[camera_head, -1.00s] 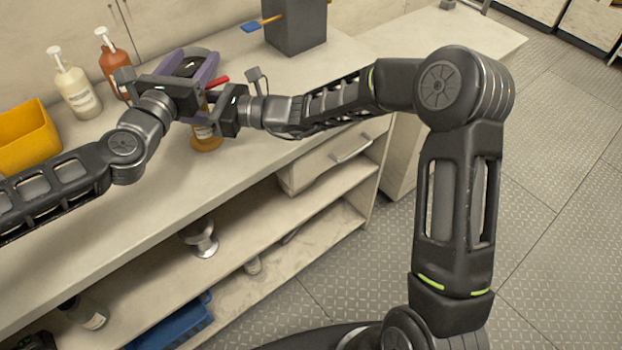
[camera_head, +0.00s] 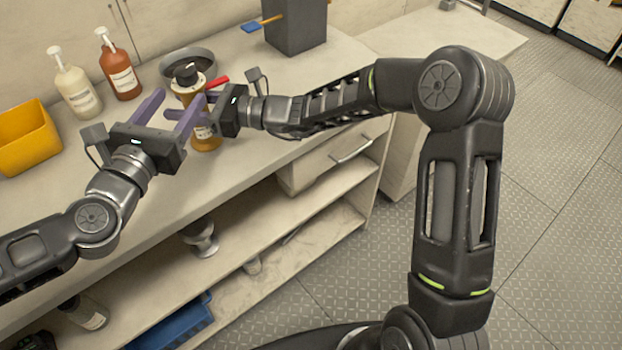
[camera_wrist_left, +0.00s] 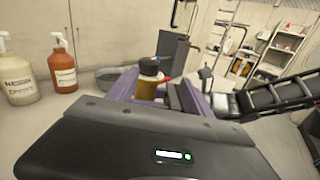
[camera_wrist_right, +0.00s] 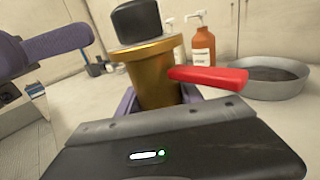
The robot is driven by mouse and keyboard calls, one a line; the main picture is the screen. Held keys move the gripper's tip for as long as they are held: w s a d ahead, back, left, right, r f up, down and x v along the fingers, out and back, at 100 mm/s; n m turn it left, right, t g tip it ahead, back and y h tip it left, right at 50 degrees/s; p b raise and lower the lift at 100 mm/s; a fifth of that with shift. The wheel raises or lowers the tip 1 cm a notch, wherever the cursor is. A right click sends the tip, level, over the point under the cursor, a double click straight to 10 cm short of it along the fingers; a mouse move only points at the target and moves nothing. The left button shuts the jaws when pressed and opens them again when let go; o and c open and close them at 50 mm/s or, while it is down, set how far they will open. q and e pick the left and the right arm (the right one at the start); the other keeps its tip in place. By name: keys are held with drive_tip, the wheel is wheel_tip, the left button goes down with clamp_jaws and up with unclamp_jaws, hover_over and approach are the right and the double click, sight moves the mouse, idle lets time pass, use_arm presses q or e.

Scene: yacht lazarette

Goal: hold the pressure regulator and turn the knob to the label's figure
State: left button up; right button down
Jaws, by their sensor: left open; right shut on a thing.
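The pressure regulator (camera_head: 207,143) stands upright on the bench, a brass-coloured cylinder with a pale label low on its body. Its black knob (camera_head: 187,72) is on top, and the knob also shows in the right wrist view (camera_wrist_right: 137,20). A red lever (camera_wrist_right: 208,78) sticks out of its side. My right gripper (camera_head: 208,98) is shut on the regulator's body from the right. My left gripper (camera_head: 181,97) is open, with its purple fingers on the near left side of the regulator, off the knob. The label's figure is too small to read.
A grey round pan (camera_head: 205,62) sits behind the regulator. A cream pump bottle (camera_head: 76,93) and an orange-brown one (camera_head: 119,77) stand at the back left. A yellow bin (camera_head: 27,137) is at far left, a dark grey box (camera_head: 296,25) at the back. The bench front is clear.

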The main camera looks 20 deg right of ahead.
use_arm(q)
drive_tip(key=s+d+f+m+g, duration=0.5)
drive_tip(key=s+d+f+m, duration=0.1)
drive_tip(key=d+m, duration=0.3)
drive_tip(key=s+d+f+m+g, duration=0.5)
drive_tip(key=s+d+m+g, duration=0.1)
drive_tip(key=s+d+m, duration=0.3)
drive_tip(key=shift+d+f+m+h, duration=0.3)
drive_tip(key=shift+f+m, duration=0.1)
drive_tip(key=shift+m, duration=0.3)
